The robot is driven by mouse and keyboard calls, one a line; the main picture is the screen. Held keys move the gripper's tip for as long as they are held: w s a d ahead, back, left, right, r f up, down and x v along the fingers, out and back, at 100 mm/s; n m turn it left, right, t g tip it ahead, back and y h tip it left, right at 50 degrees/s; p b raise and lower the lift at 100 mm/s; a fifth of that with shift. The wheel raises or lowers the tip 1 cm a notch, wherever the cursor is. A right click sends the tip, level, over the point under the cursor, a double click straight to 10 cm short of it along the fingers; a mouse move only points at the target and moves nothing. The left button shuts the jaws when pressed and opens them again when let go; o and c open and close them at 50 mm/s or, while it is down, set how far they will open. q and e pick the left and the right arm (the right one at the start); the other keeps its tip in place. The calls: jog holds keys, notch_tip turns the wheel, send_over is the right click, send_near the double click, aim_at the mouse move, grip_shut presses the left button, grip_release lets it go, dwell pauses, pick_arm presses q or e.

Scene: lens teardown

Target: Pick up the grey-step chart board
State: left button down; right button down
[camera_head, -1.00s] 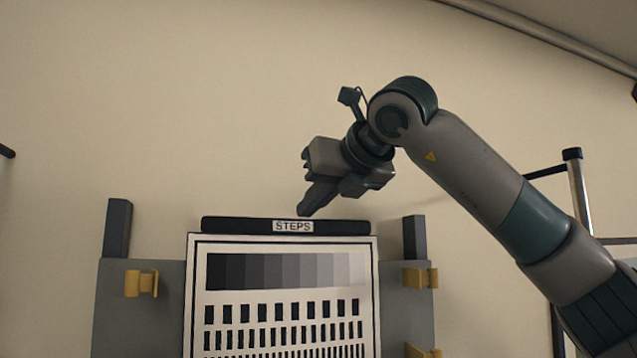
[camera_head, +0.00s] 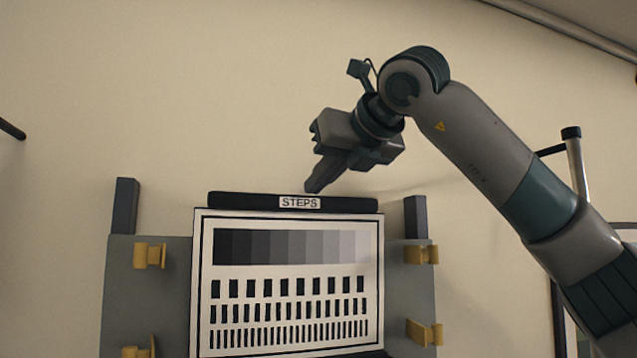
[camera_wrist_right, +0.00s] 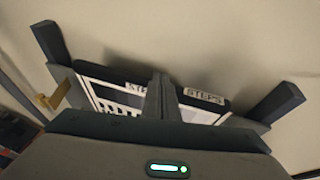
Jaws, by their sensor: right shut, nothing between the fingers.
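The grey-step chart board (camera_head: 290,275) stands upright in the head view, white with a row of grey steps and rows of black bars. A black top bar (camera_head: 240,200) labelled STEPS runs along its upper edge. My right gripper (camera_head: 310,189) is shut and empty, its fingertips pointing down just above or in front of the top bar; contact cannot be told. In the right wrist view, the shut fingers (camera_wrist_right: 162,98) cover the middle of the board's top bar (camera_wrist_right: 105,72). My left gripper is not in view.
A grey panel (camera_head: 145,300) stands behind the board, with two dark posts (camera_head: 125,205) at its upper corners. Yellow clips (camera_head: 150,256) sit on the panel at both sides of the board. A metal post (camera_head: 577,165) stands at the right. The wall above is clear.

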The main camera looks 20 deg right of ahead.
jog(key=shift+w+f, duration=0.25)
jog(key=shift+f, duration=0.35)
pick_arm(q)
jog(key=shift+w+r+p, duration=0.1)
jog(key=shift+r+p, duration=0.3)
jog(key=shift+p, duration=0.05)
pick_arm(e)
jog(key=shift+w+r, duration=0.4)
jog(key=shift+r, duration=0.4)
